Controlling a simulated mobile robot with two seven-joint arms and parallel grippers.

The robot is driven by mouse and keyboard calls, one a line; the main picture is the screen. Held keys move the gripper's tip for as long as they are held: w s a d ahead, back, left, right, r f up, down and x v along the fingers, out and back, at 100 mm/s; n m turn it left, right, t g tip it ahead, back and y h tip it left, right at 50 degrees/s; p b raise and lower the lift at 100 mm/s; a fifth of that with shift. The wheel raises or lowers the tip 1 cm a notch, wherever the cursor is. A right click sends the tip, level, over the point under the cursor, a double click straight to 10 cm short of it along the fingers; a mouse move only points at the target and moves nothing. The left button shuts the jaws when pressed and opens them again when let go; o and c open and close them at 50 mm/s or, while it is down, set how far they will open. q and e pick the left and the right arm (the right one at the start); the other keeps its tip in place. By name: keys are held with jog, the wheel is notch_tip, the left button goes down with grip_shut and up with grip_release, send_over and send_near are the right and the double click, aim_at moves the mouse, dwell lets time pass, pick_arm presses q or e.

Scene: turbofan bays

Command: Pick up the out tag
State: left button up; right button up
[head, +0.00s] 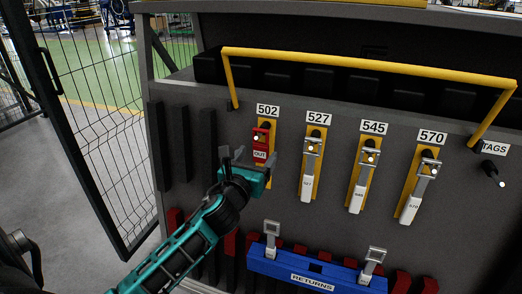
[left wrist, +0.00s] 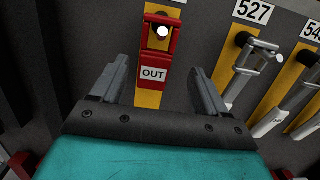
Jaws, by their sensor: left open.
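The red out tag (head: 261,143) hangs on a peg on the yellow strip under the label 502. In the left wrist view the out tag (left wrist: 156,58) shows its white OUT label, upright, with the peg's light tip near its top. My left gripper (head: 239,156) is open, just below and left of the tag in the head view. In the left wrist view the open fingers of my left gripper (left wrist: 160,85) stand either side of the tag's lower part, with a gap on each side. Whether the fingers reach the tag's depth is unclear. My right gripper is not in view.
Metal tags hang under 527 (head: 310,160), 545 (head: 364,172) and 570 (head: 421,188). A yellow rail (head: 370,66) runs above them. A blue RETURNS tray (head: 315,270) is below. An empty TAGS peg (head: 492,172) is at right. A mesh fence (head: 100,130) stands at left.

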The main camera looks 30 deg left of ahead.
aim_at(260, 150)
pick_arm(q)
jog(key=x, duration=0.3)
jog(key=f+x, duration=0.1)
jog(key=shift+w+a+b, duration=0.3)
jog(key=shift+b, duration=0.1)
jog(key=shift+w, duration=0.3)
jog(key=shift+r, duration=0.1)
jog(key=c, duration=1)
jog(key=shift+c, duration=0.2)
